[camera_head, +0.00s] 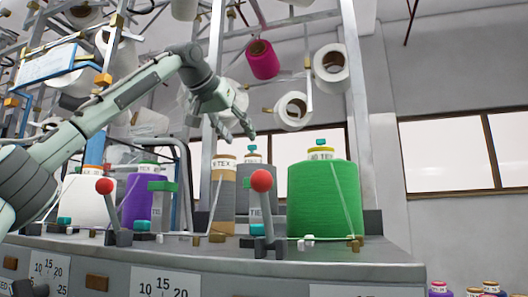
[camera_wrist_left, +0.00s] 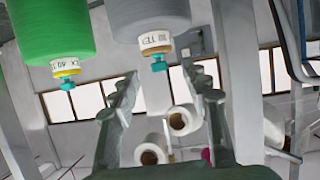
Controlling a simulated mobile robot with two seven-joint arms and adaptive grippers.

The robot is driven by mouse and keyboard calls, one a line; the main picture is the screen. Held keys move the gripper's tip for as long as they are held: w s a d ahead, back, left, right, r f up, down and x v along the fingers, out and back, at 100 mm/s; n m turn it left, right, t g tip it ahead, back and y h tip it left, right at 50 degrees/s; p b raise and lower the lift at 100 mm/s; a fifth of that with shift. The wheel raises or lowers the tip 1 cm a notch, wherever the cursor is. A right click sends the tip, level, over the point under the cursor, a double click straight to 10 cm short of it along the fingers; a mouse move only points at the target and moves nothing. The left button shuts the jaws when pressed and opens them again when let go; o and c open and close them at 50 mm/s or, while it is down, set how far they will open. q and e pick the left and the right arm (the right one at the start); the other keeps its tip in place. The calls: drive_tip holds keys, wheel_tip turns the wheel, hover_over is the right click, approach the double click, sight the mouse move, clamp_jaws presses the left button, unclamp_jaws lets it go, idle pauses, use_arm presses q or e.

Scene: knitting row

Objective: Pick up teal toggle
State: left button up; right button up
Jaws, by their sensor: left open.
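A teal toggle (camera_head: 252,147) sits on top of the grey yarn cone (camera_head: 256,176), above its white label band. It also shows in the left wrist view (camera_wrist_left: 158,63), between and beyond the fingertips. A similar teal toggle (camera_head: 321,142) tops the large green cone (camera_head: 318,198); it shows at the left in the wrist view (camera_wrist_left: 67,85). My left gripper (camera_head: 243,132) is open and empty, just above and slightly left of the grey cone's toggle, apart from it. It also shows in the wrist view (camera_wrist_left: 162,76). My right gripper is not in view.
A tan cone (camera_head: 222,182) stands close left of the grey one. Red-knobbed levers (camera_head: 262,181) rise at the machine's front edge. A metal post (camera_head: 357,110) stands behind the green cone. White spools (camera_head: 331,70) and a pink spool (camera_head: 263,60) hang above.

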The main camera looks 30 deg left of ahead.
sight(251, 147)
use_arm(q)
drive_tip(key=x, duration=0.2)
drive_tip(key=p+x, duration=0.1)
drive_tip(key=x, duration=0.1)
drive_tip(key=r+x, duration=0.1)
drive_tip(key=x, duration=0.1)
drive_tip(key=shift+w+f+p, duration=0.15)
drive_tip(key=shift+w+p, duration=0.25)
drive_tip(key=shift+w, duration=0.15)
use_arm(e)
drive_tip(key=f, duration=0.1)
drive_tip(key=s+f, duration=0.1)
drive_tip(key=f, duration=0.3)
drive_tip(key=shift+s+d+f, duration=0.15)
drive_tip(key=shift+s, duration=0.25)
use_arm(q)
drive_tip(key=shift+c, duration=0.6)
drive_tip(key=c, duration=0.7)
